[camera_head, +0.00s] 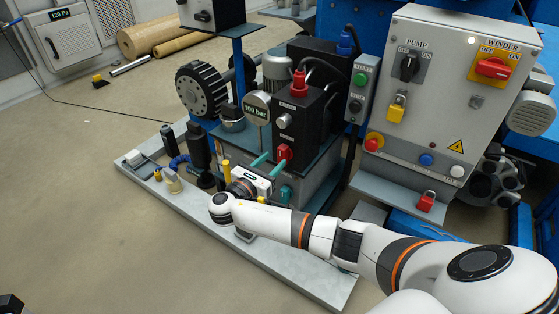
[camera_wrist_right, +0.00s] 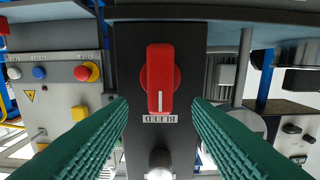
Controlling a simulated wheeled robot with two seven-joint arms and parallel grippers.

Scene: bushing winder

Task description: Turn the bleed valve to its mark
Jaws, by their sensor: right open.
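The bleed valve looks to be the red knob (camera_head: 285,152) on the front of the black block (camera_head: 297,112). In the right wrist view the red knob (camera_wrist_right: 161,78) is large and centred, with a white line on its lower end pointing down at a small label (camera_wrist_right: 160,118) that I cannot read clearly. My right gripper (camera_head: 276,172) is open in front of the knob. Its two green fingers (camera_wrist_right: 160,125) reach in from either side of the wrist view, apart from the knob, with nothing between them. A dark piece at the lower left corner may be my left gripper (camera_head: 12,304), mostly cut off.
A silver knob (camera_head: 284,120) sits on the same block, and a round gauge reading 100 bar (camera_head: 256,107) stands left of it. The grey control cabinet (camera_head: 449,100) with switches and buttons is at right. The pale base plate (camera_head: 200,212) has small parts along its left end.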

